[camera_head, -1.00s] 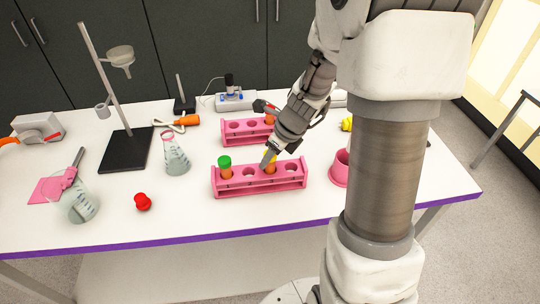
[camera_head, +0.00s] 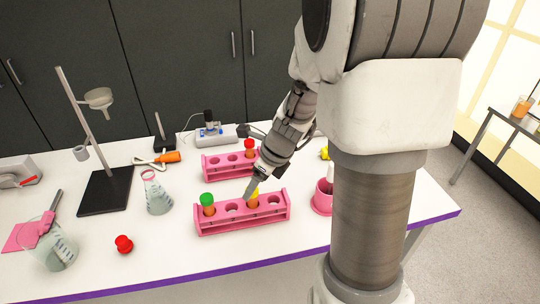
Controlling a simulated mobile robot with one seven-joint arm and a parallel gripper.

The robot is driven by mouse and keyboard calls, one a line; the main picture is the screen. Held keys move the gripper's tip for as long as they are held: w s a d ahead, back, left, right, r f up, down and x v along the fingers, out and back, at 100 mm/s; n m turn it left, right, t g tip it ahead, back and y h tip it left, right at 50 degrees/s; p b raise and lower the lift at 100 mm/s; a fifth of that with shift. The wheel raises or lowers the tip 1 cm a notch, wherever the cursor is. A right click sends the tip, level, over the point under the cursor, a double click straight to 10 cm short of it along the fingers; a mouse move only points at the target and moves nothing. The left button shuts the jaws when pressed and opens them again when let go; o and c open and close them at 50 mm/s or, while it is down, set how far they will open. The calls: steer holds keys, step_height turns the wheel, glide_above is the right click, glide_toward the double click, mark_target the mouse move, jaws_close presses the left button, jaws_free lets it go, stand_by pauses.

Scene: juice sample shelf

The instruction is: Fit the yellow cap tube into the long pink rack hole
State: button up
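The long pink rack (camera_head: 243,223) stands near the front middle of the table. A green-capped orange tube (camera_head: 208,204) stands in its left hole. The yellow cap tube (camera_head: 254,202) is upright in the rack's third hole from the left, with orange contents. The second hole and the far right hole look empty. My gripper (camera_head: 252,190) reaches down from the upper right, its fingertips at the yellow cap. One finger shows along the cap's left side. The other is hidden, so I cannot tell whether it grips the tube.
A shorter pink rack (camera_head: 226,171) with a red-capped tube (camera_head: 249,149) stands behind. A pink cup-like holder (camera_head: 322,200) is to the right. A flask (camera_head: 157,195), beaker (camera_head: 55,250), red cap (camera_head: 124,244) and stand (camera_head: 106,190) are left. The front strip is mostly clear.

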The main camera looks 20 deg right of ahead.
steer(key=p+v, duration=0.2)
steer(key=v, duration=1.1)
steer(key=s+a+r+n+h, duration=0.1)
steer(key=s+n, duration=0.3)
steer(key=n, duration=0.5)
steer(key=s+a+r+n+t, duration=0.1)
steer(key=s+a+r+n, duration=0.2)
steer(key=n, duration=0.7)
steer(key=s+a+r+n+t+h, duration=0.1)
steer(key=s+a+r+n, duration=0.2)
steer(key=s+n, duration=0.3)
steer(key=a+n, duration=0.1)
steer(key=n, duration=0.2)
steer(key=shift+s+a+n+h, duration=0.25)
steer(key=shift+s+n+h, duration=0.05)
steer(key=shift+s+n, duration=0.1)
